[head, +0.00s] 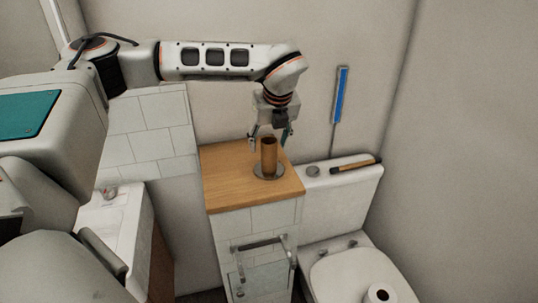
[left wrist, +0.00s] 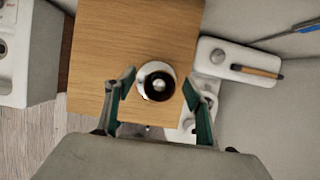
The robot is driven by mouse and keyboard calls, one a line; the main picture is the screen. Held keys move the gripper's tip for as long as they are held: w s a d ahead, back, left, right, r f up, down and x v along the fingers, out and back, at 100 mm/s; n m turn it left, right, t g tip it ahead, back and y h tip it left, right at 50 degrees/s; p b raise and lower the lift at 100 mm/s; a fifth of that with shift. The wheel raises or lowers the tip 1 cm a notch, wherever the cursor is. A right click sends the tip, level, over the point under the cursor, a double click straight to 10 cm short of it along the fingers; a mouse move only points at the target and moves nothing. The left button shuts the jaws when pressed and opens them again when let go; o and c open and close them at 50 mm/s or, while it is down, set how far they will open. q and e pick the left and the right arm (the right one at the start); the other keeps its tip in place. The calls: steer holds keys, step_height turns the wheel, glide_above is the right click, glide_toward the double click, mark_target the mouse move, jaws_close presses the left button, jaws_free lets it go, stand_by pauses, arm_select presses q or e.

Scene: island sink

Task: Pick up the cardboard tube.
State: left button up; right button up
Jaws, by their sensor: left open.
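The cardboard tube (head: 269,156) is brown and stands upright on a round metal base (head: 268,172) on the wooden counter top (head: 228,186). In the left wrist view I look down on the tube (left wrist: 158,82) from above, with its dark opening showing. My left gripper (head: 271,140) is open and points down above the tube. In the left wrist view its two fingers (left wrist: 158,88) are spread on either side of the tube, apart from it. My right gripper is not in view.
A toilet (head: 357,274) stands to the right, with a brown-handled object (head: 355,166) on its tank. A blue brush-like item (head: 342,95) is at the wall. A toilet roll (head: 380,294) lies at the lower right. A towel rail (head: 259,246) is on the counter front.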

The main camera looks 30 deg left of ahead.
arm_select(q)
steer(key=c, duration=0.8)
steer(key=shift+c, duration=0.2)
steer(key=shift+r, duration=0.15)
